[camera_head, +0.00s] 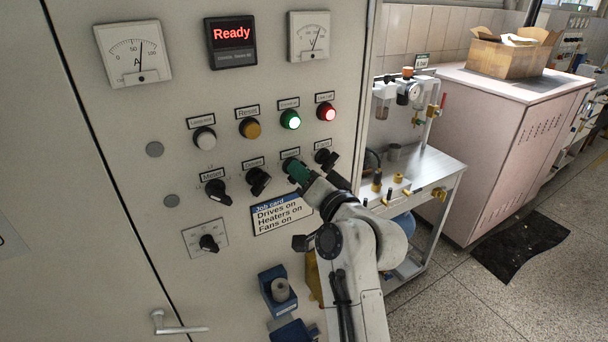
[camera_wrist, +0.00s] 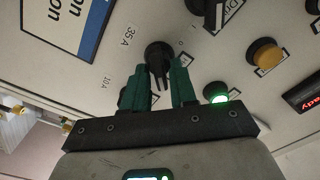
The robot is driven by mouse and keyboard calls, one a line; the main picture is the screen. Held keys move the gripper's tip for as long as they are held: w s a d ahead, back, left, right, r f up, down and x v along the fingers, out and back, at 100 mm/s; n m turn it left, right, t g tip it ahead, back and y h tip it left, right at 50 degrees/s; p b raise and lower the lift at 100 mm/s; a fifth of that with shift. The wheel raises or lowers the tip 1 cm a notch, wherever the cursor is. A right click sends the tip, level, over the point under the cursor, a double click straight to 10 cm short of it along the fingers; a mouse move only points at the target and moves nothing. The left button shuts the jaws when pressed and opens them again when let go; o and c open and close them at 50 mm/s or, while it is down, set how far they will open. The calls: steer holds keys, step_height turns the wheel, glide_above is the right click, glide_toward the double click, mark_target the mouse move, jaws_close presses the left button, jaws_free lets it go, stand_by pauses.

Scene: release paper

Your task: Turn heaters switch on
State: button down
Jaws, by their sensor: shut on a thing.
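The heaters switch (camera_wrist: 157,52) is a black rotary knob on the grey cabinet front. In the wrist view it sits between the two green fingers of my gripper (camera_wrist: 158,72), which is shut on it. In the head view my gripper (camera_head: 297,172) covers most of this knob, under the label in the third place of the switch row. Its exact turn angle is hard to tell. The drives switch (camera_head: 258,181) is to its left and the fans switch (camera_head: 326,159) to its right. A job card (camera_head: 281,213) below reads Drives on, Heaters on, Fans on.
Above the row are a white button (camera_head: 204,139), a yellow button (camera_head: 249,128), a lit green lamp (camera_head: 290,120) and a lit red one (camera_head: 327,112). A display (camera_head: 231,43) reads Ready. Another black switch (camera_head: 217,192) is at left. A metal table (camera_head: 425,165) stands right of the cabinet.

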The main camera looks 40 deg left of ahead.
steer(key=c, duration=1.2)
jaws_free()
steer(key=shift+o, duration=0.2)
steer(key=b+v, duration=0.1)
steer(key=v, duration=0.9)
steer(key=shift+d+b, duration=0.35)
steer(key=shift+b, duration=0.05)
steer(key=shift+s+f, duration=0.1)
steer(key=shift+f, duration=0.05)
steer(key=s+d+f+m+h, duration=0.1)
steer(key=s+d+f+h, duration=0.15)
steer(key=d+f, duration=0.6)
steer(key=s+d+f+m+h, duration=0.1)
steer(key=d+f+h, duration=0.3)
steer(key=d+f, duration=0.5)
steer(key=s+d+f+h, duration=0.2)
steer(key=d+f+h, duration=0.2)
steer(key=d+f, duration=0.55)
steer(key=s+d+f+m+g+h, duration=0.1)
steer(key=s+d+f+g+h, duration=0.2)
steer(key=s+d, duration=0.8)
steer(key=s+d+f+m+g+h, duration=0.1)
steer(key=s+d+f+g+h, duration=0.1)
steer(key=s+d, duration=1)
step_height(320, 180, down, 2)
steer(key=shift+s+d+f+m+g+h, duration=0.1)
steer(key=shift+s+d+m+g+h, duration=0.25)
steer(key=shift+s+h, duration=0.45)
